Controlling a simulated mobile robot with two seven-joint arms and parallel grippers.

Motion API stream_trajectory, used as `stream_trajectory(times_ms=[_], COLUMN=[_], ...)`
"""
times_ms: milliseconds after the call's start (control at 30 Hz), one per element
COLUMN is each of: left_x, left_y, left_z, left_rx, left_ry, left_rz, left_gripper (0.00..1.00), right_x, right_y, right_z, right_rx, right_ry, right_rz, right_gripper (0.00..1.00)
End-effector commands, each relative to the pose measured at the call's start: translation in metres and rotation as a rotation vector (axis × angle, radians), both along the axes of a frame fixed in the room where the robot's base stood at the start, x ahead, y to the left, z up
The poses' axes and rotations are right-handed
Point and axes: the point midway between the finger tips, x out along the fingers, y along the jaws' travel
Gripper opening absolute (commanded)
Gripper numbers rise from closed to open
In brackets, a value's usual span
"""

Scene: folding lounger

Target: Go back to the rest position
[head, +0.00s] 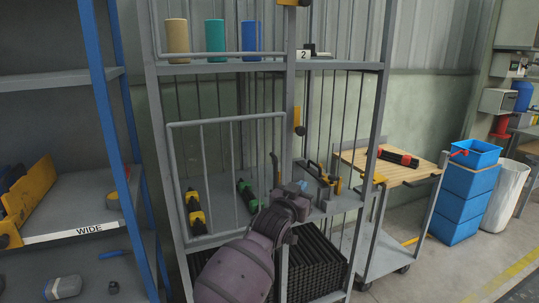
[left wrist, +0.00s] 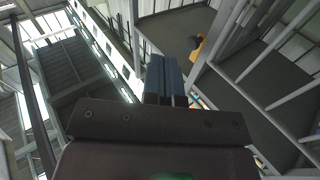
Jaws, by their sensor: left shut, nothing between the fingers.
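My left arm comes up from the bottom of the head view, in front of the grey wire shelf rack (head: 226,68). My left gripper (head: 302,186) is near the rack's middle post, in front of the lower shelf, and looks small and partly hidden by my wrist. In the left wrist view its fingers (left wrist: 166,80) are together, with nothing seen between them. My right gripper is not in view.
A wire door (head: 228,121) fronts the rack's left bay. Cups stand above. A wooden-topped cart (head: 400,172) and blue bins (head: 462,195) stand right. A blue-post shelf (head: 99,85) stands left.

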Motion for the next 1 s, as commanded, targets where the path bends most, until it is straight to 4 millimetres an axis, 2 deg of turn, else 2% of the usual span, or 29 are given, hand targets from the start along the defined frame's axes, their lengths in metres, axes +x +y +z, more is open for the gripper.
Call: stream_trajectory(times_ms=[133,267,467,767,1000], left_x=[-0.014,-0.030,-0.068,-0.146,-0.222], left_y=[0.033,0.066,0.128,0.215,0.274], left_z=[-0.008,-0.026,-0.071,-0.144,-0.198], left_rx=[-0.008,-0.010,-0.004,0.029,0.072], left_ry=[-0.004,0.010,0.060,0.168,0.274], left_rz=[0.039,0.079,0.158,0.278,0.364], left_gripper=[0.00,0.00,0.00,0.00,0.00], right_x=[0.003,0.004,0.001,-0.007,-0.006], right_y=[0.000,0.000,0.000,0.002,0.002], right_z=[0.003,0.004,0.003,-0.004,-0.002], right_rx=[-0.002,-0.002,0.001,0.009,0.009], right_ry=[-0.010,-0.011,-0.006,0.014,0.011], right_rz=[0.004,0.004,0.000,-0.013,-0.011], right_gripper=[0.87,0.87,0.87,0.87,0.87])
